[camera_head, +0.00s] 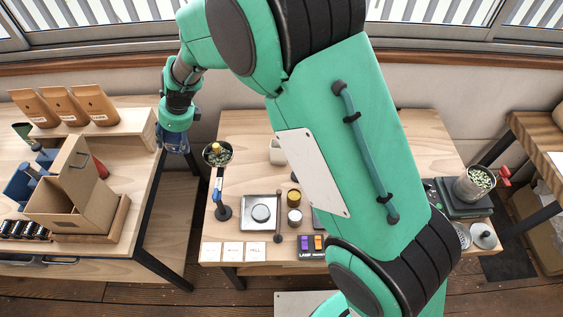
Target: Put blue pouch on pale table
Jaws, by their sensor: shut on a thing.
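My gripper (177,128) hangs pointing down at the right edge of the left wooden table, near the gap between two tables. It is shut on the blue pouch (174,143), which shows as a dark blue shape just below it. The fingers are small here and partly hidden by the gripper body. The middle table (245,122) has a pale wood top and stands to the right of the gripper. The left table (135,250) is also light wood; I cannot tell from the picture which one is the pale table.
The left table holds brown pouches (95,103) on a riser and a cardboard box (72,190). My arm hides the middle table's centre.

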